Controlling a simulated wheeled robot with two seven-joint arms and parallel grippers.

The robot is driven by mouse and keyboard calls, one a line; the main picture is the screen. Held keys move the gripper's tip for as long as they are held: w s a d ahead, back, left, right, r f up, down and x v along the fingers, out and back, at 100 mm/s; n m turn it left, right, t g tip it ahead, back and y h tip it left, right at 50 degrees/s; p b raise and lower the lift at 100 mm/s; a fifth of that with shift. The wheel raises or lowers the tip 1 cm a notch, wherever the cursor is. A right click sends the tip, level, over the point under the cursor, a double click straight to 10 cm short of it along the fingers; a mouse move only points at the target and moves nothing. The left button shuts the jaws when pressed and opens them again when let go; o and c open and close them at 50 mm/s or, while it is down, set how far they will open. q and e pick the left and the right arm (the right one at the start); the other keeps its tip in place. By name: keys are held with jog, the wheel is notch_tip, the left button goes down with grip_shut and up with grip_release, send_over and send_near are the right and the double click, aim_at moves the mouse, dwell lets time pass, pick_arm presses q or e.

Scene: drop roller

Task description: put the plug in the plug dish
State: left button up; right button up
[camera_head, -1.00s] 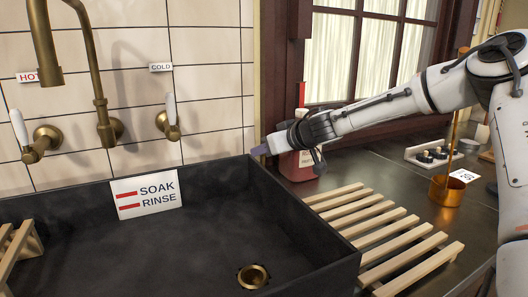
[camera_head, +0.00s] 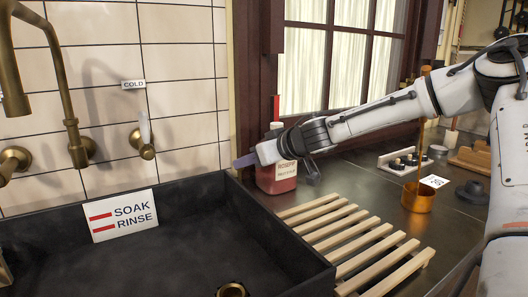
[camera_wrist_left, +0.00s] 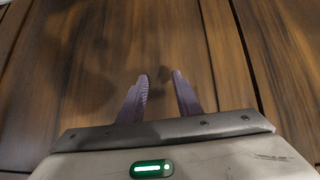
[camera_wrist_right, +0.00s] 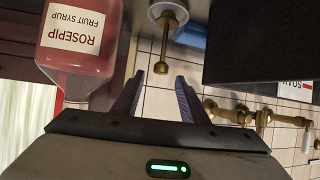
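A dark round piece with a raised knob (camera_head: 473,191), which looks like the plug, lies on the counter at the right, beside my right arm. I cannot clearly pick out a plug dish. The sink's brass drain (camera_head: 232,290) shows at the bottom edge and looks uncovered. My right gripper (camera_head: 240,161) is above the sink's back right corner, in front of the red bottle, far from the dark piece. In the right wrist view its fingers (camera_wrist_right: 161,75) are apart and empty. My left gripper (camera_wrist_left: 160,77) is open and empty over brown wooden boards; it is outside the head view.
A red syrup bottle (camera_head: 277,177) stands close to my right gripper. A wooden slatted rack (camera_head: 345,235) lies right of the black sink (camera_head: 190,230).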

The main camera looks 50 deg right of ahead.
jog(key=p+v, duration=0.1)
jog(key=v, duration=0.5)
jog(key=shift+s, duration=0.2)
